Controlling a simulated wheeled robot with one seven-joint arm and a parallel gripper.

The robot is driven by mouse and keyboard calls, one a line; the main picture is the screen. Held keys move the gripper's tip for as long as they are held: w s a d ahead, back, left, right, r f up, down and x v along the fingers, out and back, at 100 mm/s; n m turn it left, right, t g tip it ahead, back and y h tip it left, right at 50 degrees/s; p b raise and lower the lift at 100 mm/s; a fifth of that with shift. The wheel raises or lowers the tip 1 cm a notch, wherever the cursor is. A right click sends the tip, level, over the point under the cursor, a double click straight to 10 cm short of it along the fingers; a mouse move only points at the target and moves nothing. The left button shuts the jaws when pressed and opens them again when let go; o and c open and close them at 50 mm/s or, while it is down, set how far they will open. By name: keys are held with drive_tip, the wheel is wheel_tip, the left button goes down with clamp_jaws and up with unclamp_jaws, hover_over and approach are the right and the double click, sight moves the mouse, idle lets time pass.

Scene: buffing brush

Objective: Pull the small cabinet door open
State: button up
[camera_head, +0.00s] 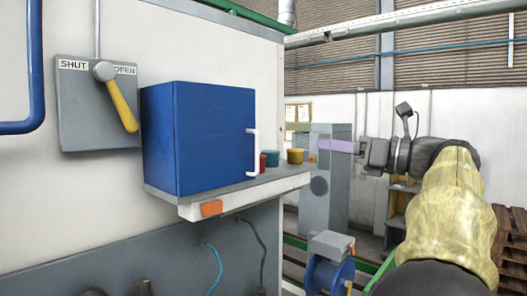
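The small blue cabinet (190,135) stands on a grey shelf at the left-centre of the head view. Its door face appears flush and closed. A white bar handle (253,153) is upright near the right edge of that face.
Red and teal cups (271,159) and a yellow cup (295,156) stand on the shelf (290,178) right of the handle. A switch box with a yellow lever (122,108) is on the wall at left. A blue reel (328,274) stands below the shelf.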

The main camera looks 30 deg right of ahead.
drive_tip(key=shift+s+a+f+n+g, duration=0.1)
drive_tip(key=shift+s+f+n+g, duration=0.15)
drive_tip(key=shift+s+n, duration=0.2)
drive_tip(key=shift+s+f+n+g, duration=0.1)
drive_tip(key=shift+s+n+g, duration=0.25)
drive_tip(key=shift+s, duration=0.15)
drive_tip(key=p+x, duration=0.6)
drive_tip(key=x, duration=1.1)
drive_tip(key=shift+w, duration=0.15)
drive_tip(key=shift+a, duration=0.15)
drive_tip(key=shift+c, duration=0.4)
drive_tip(key=shift+r, duration=0.1)
clamp_jaws()
